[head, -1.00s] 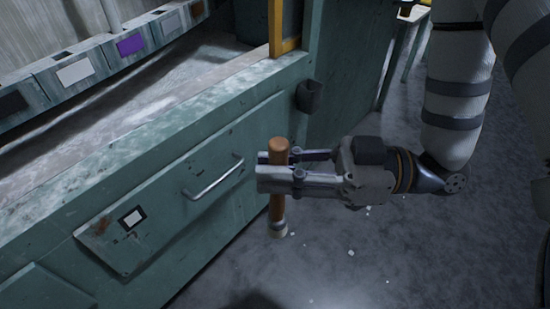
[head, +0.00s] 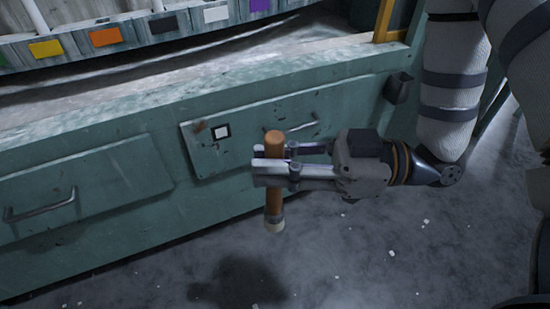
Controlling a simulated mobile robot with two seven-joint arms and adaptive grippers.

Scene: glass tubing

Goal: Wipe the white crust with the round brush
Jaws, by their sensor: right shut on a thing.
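My right gripper (head: 272,172) is shut on the round brush (head: 273,205). The brush has a brown wooden handle that stands upright between the fingers, with its pale bristle end pointing down. It is held in the air in front of the green bench's drawers. Whitish patches lie along the bench top's front edge (head: 190,103); I cannot tell whether they are the white crust or worn paint. My left gripper is not in view.
The green bench (head: 110,245) has drawers with metal handles (head: 40,207). A row of coloured labels, including an orange one (head: 106,37), runs along the back. A small dark holder (head: 398,88) is fixed at the bench's right end. Pale bits litter the grey floor (head: 420,250).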

